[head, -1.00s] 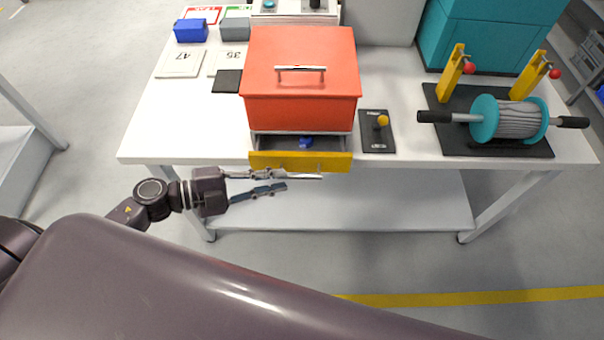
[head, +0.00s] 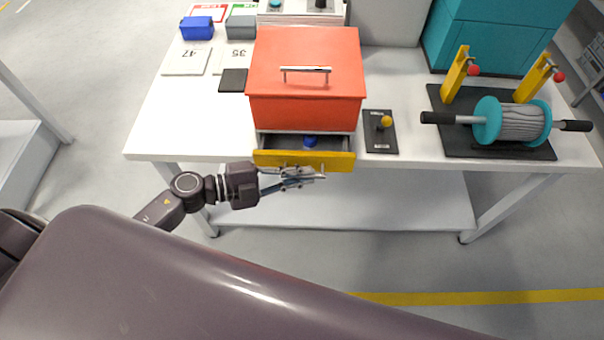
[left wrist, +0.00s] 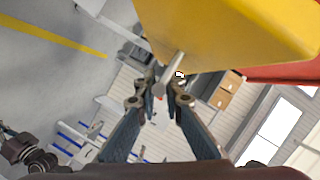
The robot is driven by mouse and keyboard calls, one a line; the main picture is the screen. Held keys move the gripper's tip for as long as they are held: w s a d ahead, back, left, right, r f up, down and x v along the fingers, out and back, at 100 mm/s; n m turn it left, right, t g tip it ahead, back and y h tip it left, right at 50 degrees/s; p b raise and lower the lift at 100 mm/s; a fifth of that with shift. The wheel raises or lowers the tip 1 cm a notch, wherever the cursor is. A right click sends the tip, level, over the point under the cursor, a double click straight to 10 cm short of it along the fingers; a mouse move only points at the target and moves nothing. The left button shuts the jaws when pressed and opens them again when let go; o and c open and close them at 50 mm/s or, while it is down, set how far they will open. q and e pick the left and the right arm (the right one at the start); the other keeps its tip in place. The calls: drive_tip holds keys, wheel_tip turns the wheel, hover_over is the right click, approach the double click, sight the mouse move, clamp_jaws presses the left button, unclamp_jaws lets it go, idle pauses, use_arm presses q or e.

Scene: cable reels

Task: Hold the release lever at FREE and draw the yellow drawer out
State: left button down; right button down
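The yellow drawer (head: 275,158) sits under the red cabinet (head: 305,100) and is partly out, with a small blue thing (head: 309,141) inside. Its bar handle (left wrist: 170,72) shows in the left wrist view. My left gripper (head: 300,176) is at the drawer's front; its fingers (left wrist: 164,88) lie close on either side of the bar and look shut on it. The release lever, with a yellow knob (head: 386,121), stands on a black plate (head: 381,142) right of the cabinet. The plate's labels are too small to read. My right gripper is not in view.
A cable reel (head: 512,121) with black handles lies on a black mat (head: 450,145) at the right, beside yellow posts (head: 456,76). Blue (head: 197,28) and grey (head: 241,27) blocks and number cards (head: 186,62) are at back left. White tabletop (head: 190,125) is clear left of the cabinet.

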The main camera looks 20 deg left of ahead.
use_arm(q)
drive_tip(key=s+d+p, duration=0.3)
drive_tip(key=s+p, duration=0.1)
drive_tip(key=s, duration=0.8)
drive_tip(key=shift+d, duration=0.2)
drive_tip(key=c, duration=2.3)
unclamp_jaws()
